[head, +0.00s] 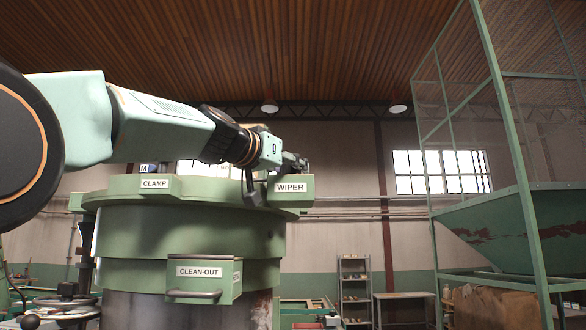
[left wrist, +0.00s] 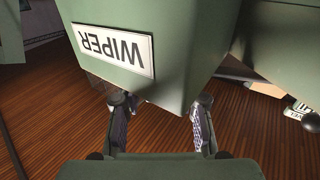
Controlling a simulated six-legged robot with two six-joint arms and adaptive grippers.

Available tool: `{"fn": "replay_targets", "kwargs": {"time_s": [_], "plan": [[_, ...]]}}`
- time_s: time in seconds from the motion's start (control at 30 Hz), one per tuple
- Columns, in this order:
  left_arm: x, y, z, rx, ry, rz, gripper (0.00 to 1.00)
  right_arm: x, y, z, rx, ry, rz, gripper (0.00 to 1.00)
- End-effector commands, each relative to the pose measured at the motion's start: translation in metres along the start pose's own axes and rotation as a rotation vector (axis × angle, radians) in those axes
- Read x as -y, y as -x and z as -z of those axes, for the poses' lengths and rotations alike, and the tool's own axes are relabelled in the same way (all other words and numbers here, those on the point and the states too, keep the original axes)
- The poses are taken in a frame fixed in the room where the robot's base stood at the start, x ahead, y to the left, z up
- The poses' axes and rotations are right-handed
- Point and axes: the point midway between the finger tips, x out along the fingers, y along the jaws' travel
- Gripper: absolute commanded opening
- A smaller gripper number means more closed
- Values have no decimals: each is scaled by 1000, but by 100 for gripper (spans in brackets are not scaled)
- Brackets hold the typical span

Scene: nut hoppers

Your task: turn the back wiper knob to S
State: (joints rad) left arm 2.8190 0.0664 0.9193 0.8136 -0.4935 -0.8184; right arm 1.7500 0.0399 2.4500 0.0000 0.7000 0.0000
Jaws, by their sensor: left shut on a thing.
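The green wiper box carries a WIPER label (head: 291,187) and sticks out from the right of the green machine top (head: 190,225). It fills the upper part of the left wrist view, where its label (left wrist: 112,48) is upside down. My left gripper (head: 296,160) is just above the box, at the end of my arm from the left. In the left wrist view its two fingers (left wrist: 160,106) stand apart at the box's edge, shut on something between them. The wiper knob itself and its letters are hidden by the box and gripper. My right gripper is not in view.
A CLAMP label (head: 155,184) and a plate with an M (head: 146,169) are left of the wiper box. A CLEAN-OUT drawer (head: 203,278) is below. A green mesh frame and hopper (head: 525,230) stand at right. The air right of the box is clear.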

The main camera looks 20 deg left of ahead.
Motion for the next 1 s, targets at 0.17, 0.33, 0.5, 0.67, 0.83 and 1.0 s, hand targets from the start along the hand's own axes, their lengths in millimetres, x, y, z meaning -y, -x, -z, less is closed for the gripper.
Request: {"fn": "replay_targets", "kwargs": {"time_s": [0.17, 0.33, 0.5, 0.67, 0.83, 1.0], "plan": [[1, 2, 4, -9, 1, 2, 0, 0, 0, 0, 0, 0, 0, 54], [1, 2, 5, -10, 1, 2, 0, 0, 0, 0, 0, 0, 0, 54], [1, 3, 5, -11, 1, 2, 0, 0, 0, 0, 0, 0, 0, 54], [1, 3, 6, -11, 1, 2, 0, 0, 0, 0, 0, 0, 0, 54], [1, 3, 6, -12, 1, 3, 0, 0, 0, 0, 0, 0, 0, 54], [1, 3, 6, -12, 1, 3, 41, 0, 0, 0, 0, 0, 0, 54]]}}
